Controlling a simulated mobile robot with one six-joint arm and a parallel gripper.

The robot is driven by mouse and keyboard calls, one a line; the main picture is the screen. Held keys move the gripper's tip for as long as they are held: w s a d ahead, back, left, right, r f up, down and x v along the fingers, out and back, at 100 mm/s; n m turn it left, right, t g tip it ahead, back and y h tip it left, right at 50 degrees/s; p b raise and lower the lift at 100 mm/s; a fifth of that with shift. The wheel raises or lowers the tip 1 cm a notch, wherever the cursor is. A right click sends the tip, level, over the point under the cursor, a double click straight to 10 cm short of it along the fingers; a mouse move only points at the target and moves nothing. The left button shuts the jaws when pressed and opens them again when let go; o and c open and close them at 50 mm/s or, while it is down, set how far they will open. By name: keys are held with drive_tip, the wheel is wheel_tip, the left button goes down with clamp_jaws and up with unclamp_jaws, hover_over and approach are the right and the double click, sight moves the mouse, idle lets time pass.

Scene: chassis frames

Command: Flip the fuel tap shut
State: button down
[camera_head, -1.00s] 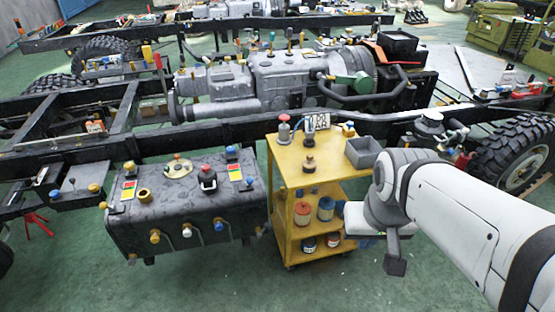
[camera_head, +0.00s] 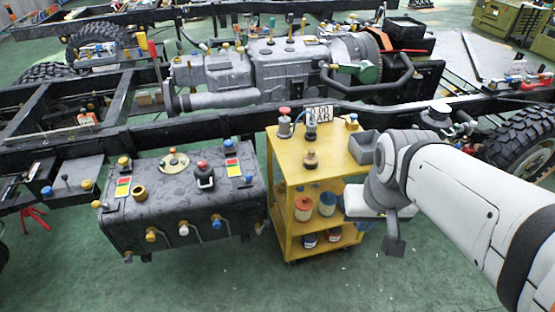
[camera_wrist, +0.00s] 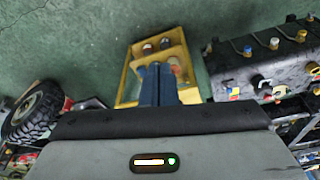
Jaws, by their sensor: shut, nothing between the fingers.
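A dark grey fuel tank (camera_head: 165,228) stands at the left in the head view. Its front carries small fittings with a yellow knob (camera_head: 151,234), a white knob (camera_head: 184,229) and a blue knob (camera_head: 216,221); I cannot tell which is the fuel tap. More caps and fittings stand on its top. The tank also shows at the upper right of the wrist view (camera_wrist: 235,72). My gripper (camera_head: 395,246) is shut and empty, in front of the yellow cart's right side, well right of the tank. Its fingers (camera_wrist: 158,84) also show in the wrist view.
A yellow cart (camera_head: 288,222) with jars on its shelves and a grey bin (camera_head: 364,147) on top stands between the tank and my arm. The black chassis rail (camera_head: 200,130) runs behind both. Green floor (camera_head: 200,285) lies clear in front.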

drive_tip(key=w+a+f+m+g+y+b, duration=0.2)
drive_tip(key=w+a+f+m+y+b, duration=0.3)
drive_tip(key=f+m, duration=0.35)
drive_tip(key=w+a+f+m+g+y+b, duration=0.25)
drive_tip(key=w+a+f+m+y, duration=0.2)
drive_tip(key=w+f+m, duration=0.35)
drive_tip(key=w+a+f+m+g+y+b, duration=0.1)
drive_tip(key=w+a+f+m+y+b, duration=0.4)
drive_tip(key=f, duration=0.5)
drive_tip(key=w+d+f+m+t+b, duration=0.2)
drive_tip(key=f+m+t, duration=0.3)
drive_tip(key=f+m, duration=0.3)
drive_tip(key=w+d+f+m+t+b, duration=0.2)
drive_tip(key=f+m+t, duration=0.3)
drive_tip(key=f, duration=0.8)
drive_tip(key=w+d+f+m+t+b, duration=0.2)
drive_tip(key=w+f+m+t+b, duration=0.1)
drive_tip(key=f+m, duration=0.8)
drive_tip(key=shift+w+d+m+t+y, duration=0.25)
drive_tip(key=shift+w+m+t+y, duration=0.3)
drive_tip(key=shift+t, duration=0.6)
drive_tip(key=shift+w+a, duration=0.1)
drive_tip(key=shift+w, duration=0.05)
drive_tip(key=b, duration=0.3)
approach(264, 225)
drive_tip(key=w+a, duration=0.1)
drive_tip(key=w+a+r, duration=0.2)
drive_tip(key=w, duration=0.1)
